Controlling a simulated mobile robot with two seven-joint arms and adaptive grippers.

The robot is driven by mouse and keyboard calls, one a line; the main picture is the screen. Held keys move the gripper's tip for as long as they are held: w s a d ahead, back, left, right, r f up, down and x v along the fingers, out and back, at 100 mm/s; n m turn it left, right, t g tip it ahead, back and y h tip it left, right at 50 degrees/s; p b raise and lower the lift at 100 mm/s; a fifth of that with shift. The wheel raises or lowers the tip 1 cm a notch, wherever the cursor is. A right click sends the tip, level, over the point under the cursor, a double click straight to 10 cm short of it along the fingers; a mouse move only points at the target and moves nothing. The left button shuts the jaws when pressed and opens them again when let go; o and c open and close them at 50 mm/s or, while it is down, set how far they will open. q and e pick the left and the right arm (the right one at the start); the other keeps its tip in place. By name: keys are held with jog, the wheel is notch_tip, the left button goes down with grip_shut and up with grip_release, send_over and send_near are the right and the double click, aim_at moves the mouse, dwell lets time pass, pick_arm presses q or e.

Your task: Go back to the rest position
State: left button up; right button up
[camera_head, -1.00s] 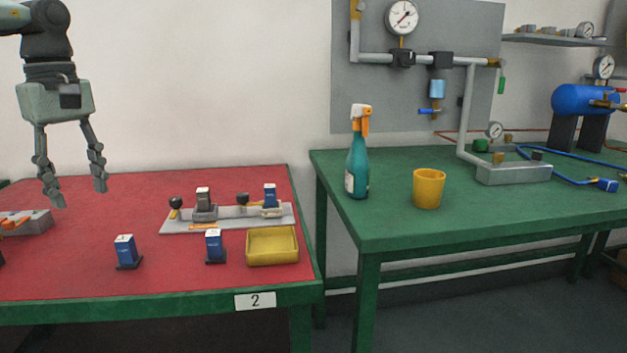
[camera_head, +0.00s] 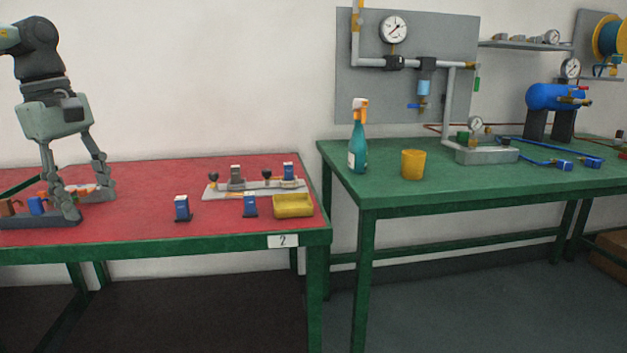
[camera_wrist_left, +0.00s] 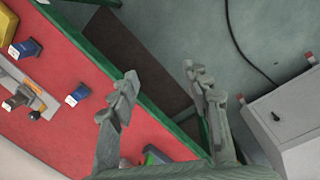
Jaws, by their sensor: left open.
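My left gripper (camera_head: 92,206) hangs from its arm at the left of the head view, fingers pointing down and spread apart. It shows over the left part of the red-topped table (camera_head: 140,232), with nothing between its fingers. In the left wrist view the open gripper (camera_wrist_left: 165,100) has one finger over the red top and the other over the grey floor beyond the table edge. My right gripper is in neither view.
A green table (camera_head: 450,190) bears a spray bottle (camera_head: 357,150) and yellow cup (camera_head: 413,165). A grey cabinet (camera_wrist_left: 285,115) stands nearby.

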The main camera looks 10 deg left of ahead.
pick_arm(q)
jog(key=w+f+n+t+h, duration=0.3)
jog(key=w+f+n+t, duration=0.1)
jog(key=f+n, duration=0.3)
jog(key=w+f+n+t+h, duration=0.3)
jog(key=w+f+n+t, duration=0.15)
jog(key=f+n, duration=0.2)
jog(key=s+a+f+n+t+y, duration=0.1)
jog(key=s+a+f+n+y, duration=0.15)
jog(key=f+n, duration=0.55)
jog(key=s+a+f+n+t+y, duration=0.15)
jog(key=f+n+y, duration=0.25)
jog(key=f+n, duration=0.4)
jog(key=s+a+f+n+t+y, duration=0.25)
jog(key=f+n, duration=0.35)
jog(key=n, duration=0.4)
jog(key=s+d+f+n+g+y, duration=0.2)
jog(key=s+d+f+n+g, duration=0.3)
jog(key=s+f+n, duration=0.4)
jog(key=s+d+f+n+g+h, duration=0.1)
jog(key=s+d+f+n+g, duration=0.2)
jog(key=s+d+f, duration=0.2)
jog(key=s+d+f+n+g+h, duration=0.1)
jog(key=s+d+f+n+g, duration=0.2)
jog(key=d, duration=0.9)
jog(key=s+f, duration=0.2)
jog(key=s, duration=0.2)
jog(key=shift+d+f, duration=0.3)
